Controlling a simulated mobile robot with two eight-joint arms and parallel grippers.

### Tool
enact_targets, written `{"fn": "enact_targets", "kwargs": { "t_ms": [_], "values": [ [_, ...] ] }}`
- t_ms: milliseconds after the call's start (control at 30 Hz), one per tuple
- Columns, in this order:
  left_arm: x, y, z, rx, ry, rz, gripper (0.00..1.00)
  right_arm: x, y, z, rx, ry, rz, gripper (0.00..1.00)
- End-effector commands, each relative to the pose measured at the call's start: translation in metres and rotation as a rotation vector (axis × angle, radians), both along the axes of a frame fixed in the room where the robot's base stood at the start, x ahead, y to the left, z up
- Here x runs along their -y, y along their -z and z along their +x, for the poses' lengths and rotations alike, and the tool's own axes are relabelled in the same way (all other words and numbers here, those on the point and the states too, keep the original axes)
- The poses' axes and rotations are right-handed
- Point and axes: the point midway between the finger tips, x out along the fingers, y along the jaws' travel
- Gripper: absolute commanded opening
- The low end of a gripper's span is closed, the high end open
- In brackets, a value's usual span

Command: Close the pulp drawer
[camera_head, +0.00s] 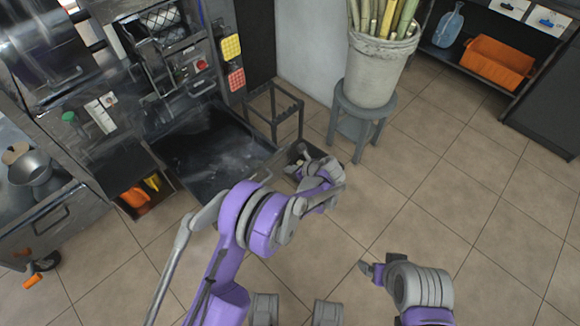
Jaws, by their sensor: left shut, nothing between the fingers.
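The pulp drawer (205,150) is pulled out from the sugarcane press, and its dark, shiny inside faces up. Its front edge lies towards me, partly hidden behind my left arm. My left gripper (301,163) is shut and empty at the right end of the drawer front. I cannot tell whether it touches the drawer. My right gripper (369,270) is above the tiled floor, to the right of and well apart from the drawer. Its fingers are too small to read.
The press (110,75) stands at the left, with a metal pot (30,170) beside it. A dark metal frame (274,112) stands just behind the drawer. A bucket of cane (375,70) sits on a grey stool (360,120). An orange crate (495,62) is on a shelf. Floor at right is clear.

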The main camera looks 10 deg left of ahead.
Motion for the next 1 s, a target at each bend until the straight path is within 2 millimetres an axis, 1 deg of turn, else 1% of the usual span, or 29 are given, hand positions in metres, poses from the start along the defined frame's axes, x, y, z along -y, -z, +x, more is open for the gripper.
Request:
{"fn": "enact_targets", "kwargs": {
  "t_ms": [33,100,333,467,600,733,1000],
  "values": [
    [-0.007,0.010,0.005,0.000,-0.003,0.000,0.00,0.000,0.004,0.000,-0.001,0.000,0.000,0.88],
    [-0.016,0.022,0.012,0.001,-0.004,0.000,0.00,0.000,0.007,0.001,-0.002,0.000,0.000,0.88],
    [-0.043,0.055,0.033,0.001,-0.004,-0.001,0.00,0.000,0.016,0.002,-0.005,0.000,0.000,0.88],
    [-0.059,0.051,0.045,0.001,-0.004,-0.002,0.00,0.000,0.017,0.002,-0.006,0.000,0.000,0.88],
    [-0.068,0.051,0.053,0.002,-0.001,-0.003,0.00,0.000,0.019,0.002,-0.006,0.000,0.000,0.88],
    [-0.072,0.050,0.056,0.002,-0.001,-0.003,0.00,0.000,0.019,0.002,-0.006,0.000,0.000,0.88],
    [-0.072,0.050,0.056,0.002,-0.001,-0.003,0.00,0.000,0.019,0.002,-0.006,0.000,0.000,0.88]
  ]
}}
